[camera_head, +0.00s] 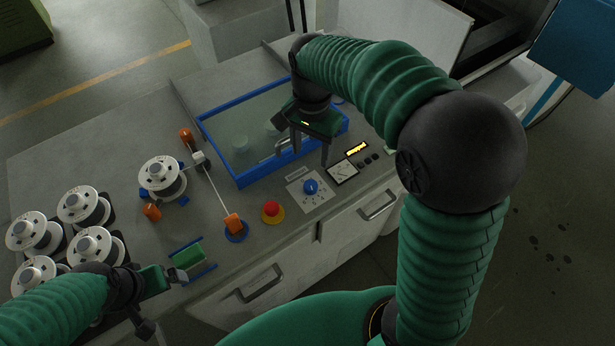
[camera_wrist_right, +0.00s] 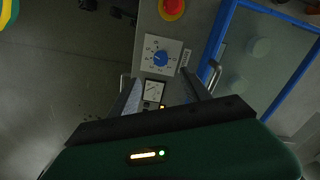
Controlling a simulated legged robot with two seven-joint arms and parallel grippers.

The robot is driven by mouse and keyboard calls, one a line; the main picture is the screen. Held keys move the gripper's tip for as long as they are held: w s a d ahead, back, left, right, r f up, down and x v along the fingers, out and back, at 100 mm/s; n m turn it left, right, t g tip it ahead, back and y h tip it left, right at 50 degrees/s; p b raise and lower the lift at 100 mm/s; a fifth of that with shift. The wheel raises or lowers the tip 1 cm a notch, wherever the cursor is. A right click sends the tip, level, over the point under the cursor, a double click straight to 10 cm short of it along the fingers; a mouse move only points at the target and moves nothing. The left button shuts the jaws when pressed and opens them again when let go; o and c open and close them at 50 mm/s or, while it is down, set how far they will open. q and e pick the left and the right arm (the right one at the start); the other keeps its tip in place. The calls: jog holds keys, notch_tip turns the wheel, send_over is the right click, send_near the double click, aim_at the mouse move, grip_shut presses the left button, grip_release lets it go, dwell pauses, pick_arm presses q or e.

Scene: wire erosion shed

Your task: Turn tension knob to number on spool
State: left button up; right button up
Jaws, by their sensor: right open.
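The blue tension knob (camera_head: 310,187) sits on a white dial plate with marks around it, near the front of the bench. It also shows in the right wrist view (camera_wrist_right: 160,58), above the gap between my fingers. My right gripper (camera_head: 308,157) is open and empty, raised above the bench near the blue-framed tank, apart from the knob. A white spool (camera_head: 162,175) is mounted behind the wire path; any number on it is too small to read. My left gripper (camera_head: 168,279) is at the lower left beside a green piece with blue rails; its finger gap is unclear.
Several spools (camera_head: 85,203) stand at the left. A red button (camera_head: 271,209) on yellow is left of the dial, and a meter (camera_head: 343,171) is to its right. A blue-framed tank (camera_head: 240,181) lies behind. Orange wire guides (camera_head: 233,222) and drawer handles (camera_head: 262,284) stick out.

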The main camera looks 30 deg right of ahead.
aim_at(311, 184)
jog(key=f, duration=1.3)
jog(key=shift+w+d, duration=0.25)
jog(key=shift+w, duration=0.05)
jog(key=shift+s+a+f, duration=0.1)
jog(key=shift+s+f, duration=0.05)
jog(key=shift+f, duration=0.55)
jog(key=shift+a, duration=0.1)
grip_shut()
